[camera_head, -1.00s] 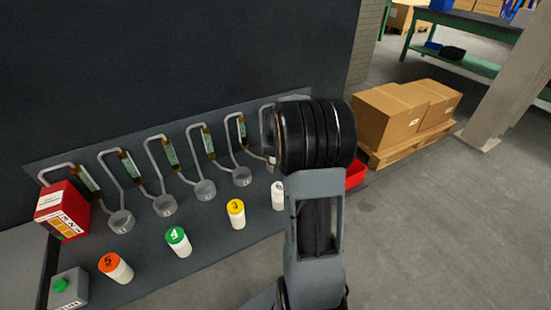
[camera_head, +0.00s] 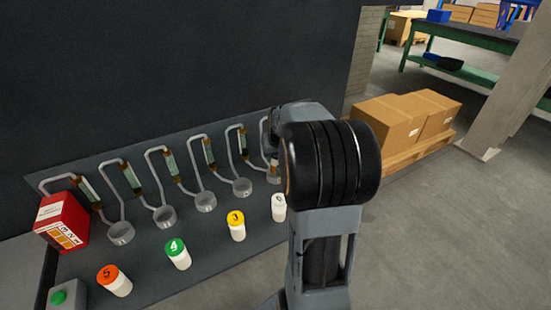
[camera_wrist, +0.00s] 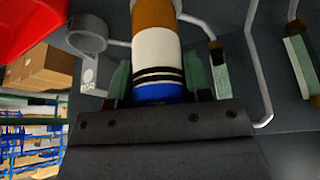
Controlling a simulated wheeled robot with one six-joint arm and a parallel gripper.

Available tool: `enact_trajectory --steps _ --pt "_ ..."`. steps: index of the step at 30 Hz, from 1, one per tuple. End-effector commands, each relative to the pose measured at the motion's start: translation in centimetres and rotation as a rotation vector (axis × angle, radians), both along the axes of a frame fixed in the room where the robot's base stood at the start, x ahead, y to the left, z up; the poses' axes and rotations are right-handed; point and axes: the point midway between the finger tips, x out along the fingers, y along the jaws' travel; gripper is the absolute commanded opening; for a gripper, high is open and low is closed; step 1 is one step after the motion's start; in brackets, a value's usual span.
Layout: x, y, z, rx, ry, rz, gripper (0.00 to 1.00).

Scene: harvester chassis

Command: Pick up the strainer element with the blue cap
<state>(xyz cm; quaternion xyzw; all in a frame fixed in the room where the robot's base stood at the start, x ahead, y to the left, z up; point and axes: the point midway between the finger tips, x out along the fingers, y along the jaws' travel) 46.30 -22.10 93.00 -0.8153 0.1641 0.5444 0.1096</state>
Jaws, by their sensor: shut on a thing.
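The strainer element with the blue cap (camera_wrist: 158,52) shows in the wrist view as a white cylinder with black bands, a blue end near my gripper and an orange-brown far end. My gripper (camera_wrist: 160,84) is shut on its blue end, one green finger at each side. Other elements stand in a row on the dark panel: orange-capped 5 (camera_head: 114,280), green-capped 4 (camera_head: 178,253), yellow-capped 3 (camera_head: 236,226) and a white-capped one (camera_head: 279,207).
Several ring cups (camera_head: 165,216) with bent pipes and glass tubes line the panel behind the elements. A red box (camera_head: 61,222) and a green button box (camera_head: 67,295) are at the left. Cartons (camera_head: 391,120) stand on a pallet at the right. Floor right of my arm is clear.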

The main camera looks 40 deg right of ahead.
Motion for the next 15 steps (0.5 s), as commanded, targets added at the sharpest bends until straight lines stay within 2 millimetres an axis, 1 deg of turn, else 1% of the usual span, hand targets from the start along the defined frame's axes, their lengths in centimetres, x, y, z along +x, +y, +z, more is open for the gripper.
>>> enact_trajectory --steps 1,4,6,9,15 --pt "-0.8 0.3 1.2 -0.003 -0.005 0.0 0.19" --pt "-2.5 1.1 3.3 -0.004 -0.006 0.0 0.19" --pt "-4.0 1.8 3.7 -0.002 -0.003 -0.001 0.19" --pt "-5.9 2.6 4.6 -0.002 -0.004 -0.002 0.19" --pt "-8.5 3.9 5.9 -0.002 -0.003 -0.001 0.19"
